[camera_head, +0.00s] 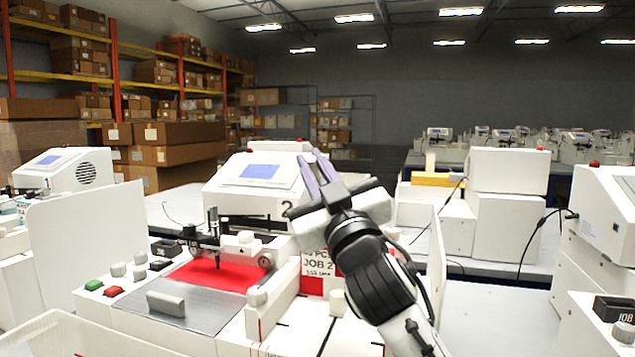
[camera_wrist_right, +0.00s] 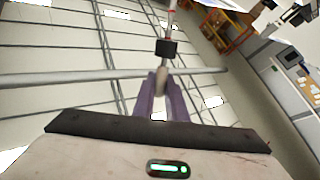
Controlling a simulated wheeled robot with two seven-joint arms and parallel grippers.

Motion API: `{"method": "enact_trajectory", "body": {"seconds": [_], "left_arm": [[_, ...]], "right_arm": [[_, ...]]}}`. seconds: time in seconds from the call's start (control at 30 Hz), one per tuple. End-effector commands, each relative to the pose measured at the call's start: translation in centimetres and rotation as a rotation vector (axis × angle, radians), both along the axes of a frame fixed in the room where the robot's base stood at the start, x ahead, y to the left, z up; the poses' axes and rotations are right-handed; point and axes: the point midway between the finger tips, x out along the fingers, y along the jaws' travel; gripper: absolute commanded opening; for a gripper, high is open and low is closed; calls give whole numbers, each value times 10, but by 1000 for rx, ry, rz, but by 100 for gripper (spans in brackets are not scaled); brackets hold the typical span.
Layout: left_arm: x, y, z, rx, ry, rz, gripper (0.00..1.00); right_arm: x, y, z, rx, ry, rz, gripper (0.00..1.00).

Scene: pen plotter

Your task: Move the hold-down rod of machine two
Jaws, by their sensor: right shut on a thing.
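Machine two (camera_head: 222,197) is a white plotter with a blue screen and a "2" on its front. A dark bar with a white knob (camera_head: 245,238) crosses above its red sheet (camera_head: 212,273); I cannot tell whether this is the hold-down rod. My right gripper (camera_head: 312,172) is raised in front of the machine's right side, apart from that bar, its purple fingers pointing up. In the right wrist view, the fingers close on a small beige thing (camera_wrist_right: 161,82). A thin rod with a black block (camera_wrist_right: 167,48) shows beyond it; I cannot tell whether they join. My left gripper is out of view.
A grey metal plate (camera_head: 185,322) with a grey block (camera_head: 166,303) lies before the red sheet. Green and red buttons (camera_head: 93,285) are at its left. A white basket (camera_head: 45,335) is at front left, another white machine (camera_head: 607,215) at right. Space above the machine is open.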

Motion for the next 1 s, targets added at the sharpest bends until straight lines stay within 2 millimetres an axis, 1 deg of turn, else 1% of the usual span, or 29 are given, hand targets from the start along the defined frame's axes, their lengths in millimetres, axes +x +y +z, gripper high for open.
{"method": "enact_trajectory", "body": {"seconds": [0.03,0.2,0.67,0.7,0.8,1.0], "left_arm": [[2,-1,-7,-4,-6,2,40],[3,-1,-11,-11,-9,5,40],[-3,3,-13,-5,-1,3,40],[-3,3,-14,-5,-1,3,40],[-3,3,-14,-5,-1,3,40],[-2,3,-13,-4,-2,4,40]], "right_arm": [[-2,1,-7,-6,-16,-1,0],[-7,3,-8,-22,-54,0,0],[-8,3,-7,-28,-67,-1,0],[-8,3,-7,-28,-67,-1,17],[-8,3,-7,-29,-67,0,31],[-8,3,-6,-28,-66,0,31]]}}
